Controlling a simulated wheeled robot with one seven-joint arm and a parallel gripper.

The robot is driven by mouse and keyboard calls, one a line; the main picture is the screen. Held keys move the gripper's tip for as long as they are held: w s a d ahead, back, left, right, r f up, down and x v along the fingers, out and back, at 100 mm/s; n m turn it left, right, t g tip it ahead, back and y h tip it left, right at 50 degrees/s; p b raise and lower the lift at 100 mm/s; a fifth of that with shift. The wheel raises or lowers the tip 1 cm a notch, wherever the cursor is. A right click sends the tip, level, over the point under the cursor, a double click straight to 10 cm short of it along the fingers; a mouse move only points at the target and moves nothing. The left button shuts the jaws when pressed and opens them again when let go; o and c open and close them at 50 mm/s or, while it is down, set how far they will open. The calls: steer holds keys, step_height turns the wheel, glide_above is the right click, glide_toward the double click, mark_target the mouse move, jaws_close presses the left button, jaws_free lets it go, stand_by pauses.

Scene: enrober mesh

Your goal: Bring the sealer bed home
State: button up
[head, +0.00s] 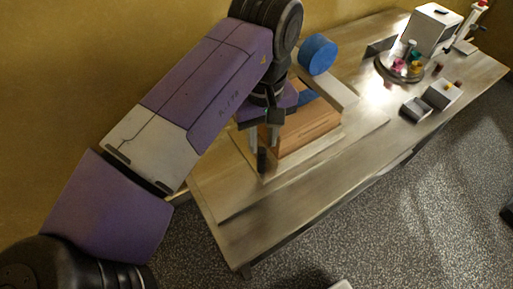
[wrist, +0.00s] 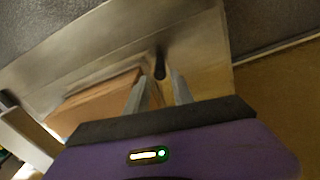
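What looks like the sealer bed is a wooden-brown block (head: 308,126) on a pale flat plate (head: 285,165) on the bench; it also shows in the wrist view (wrist: 95,102). A short dark upright peg (head: 262,160) stands near the plate's left end, beside the block. My gripper (head: 263,146) points down over the peg, with its fingers apart. In the wrist view the peg (wrist: 160,64) shows in line with the gap of my gripper (wrist: 159,77). I cannot tell whether the fingertips touch it. My wrist hides part of the block's back.
A blue disc (head: 318,55) and a pale bar (head: 333,88) stand behind the block. Farther right are a round tray (head: 387,76) of coloured items, grey boxes (head: 443,95) and a white machine (head: 431,30). The bench's front left (head: 245,225) is clear. A yellow wall runs behind.

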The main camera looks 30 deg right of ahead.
mark_target(262, 158)
steer(key=shift+f, duration=3.85)
jaws_close()
